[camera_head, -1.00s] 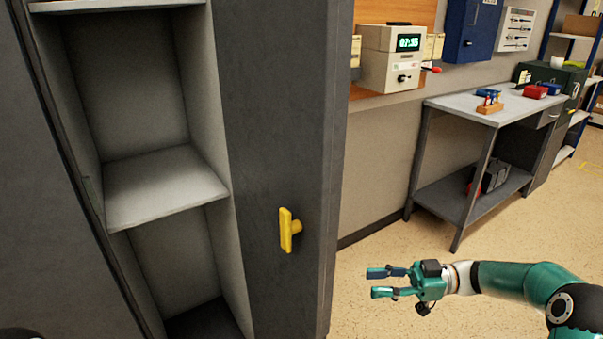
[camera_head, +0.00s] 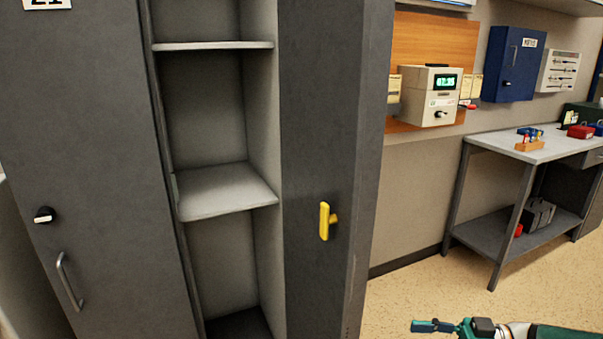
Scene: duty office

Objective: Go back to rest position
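My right gripper (camera_head: 436,328) shows at the bottom edge, right of centre. One of its fingers points left, and the lower part of the gripper is cut off by the frame. Nothing shows at the visible finger, and it is clear of the locker. My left gripper is not in view. A grey locker (camera_head: 330,90) stands open with its door swung toward me and a yellow handle (camera_head: 325,221) on that door. Its shelves (camera_head: 225,190) are empty where I can see them.
A shut locker door (camera_head: 90,150) with a metal handle (camera_head: 68,281) is at the left. A beige time clock (camera_head: 430,97) and a blue cabinet (camera_head: 514,64) hang on the wall. A metal workbench (camera_head: 545,148) stands at the right. The floor (camera_head: 410,290) before it is clear.

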